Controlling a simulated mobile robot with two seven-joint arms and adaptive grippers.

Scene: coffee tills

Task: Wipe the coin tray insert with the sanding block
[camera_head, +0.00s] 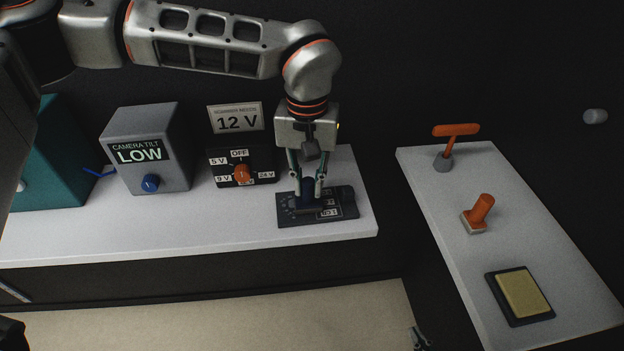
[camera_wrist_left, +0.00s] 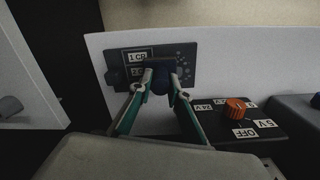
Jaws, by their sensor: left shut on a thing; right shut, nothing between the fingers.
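The coin tray insert (camera_head: 347,207) looks like a dark flat panel with white labels and small round marks, near the right end of the long white counter. My left gripper (camera_head: 307,187) points down over its middle, shut on a dark blue piece that I take for the sanding block (camera_head: 308,194). In the left wrist view the block (camera_wrist_left: 159,72) is between the fingertips (camera_wrist_left: 160,90) and overlaps the insert (camera_wrist_left: 117,76). The block appears to be on the panel, but contact cannot be made out. My right gripper (camera_head: 419,338) shows only its tips at the bottom edge, shut and empty.
A dial box (camera_head: 241,168) with an orange knob stands left of the insert, beside a grey "LOW" box (camera_head: 148,150). The right-hand counter (camera_head: 440,215) holds an orange T-handle (camera_head: 457,130), an orange-handled stamp (camera_head: 479,213) and a yellow pad (camera_head: 523,292). A gap separates the counters.

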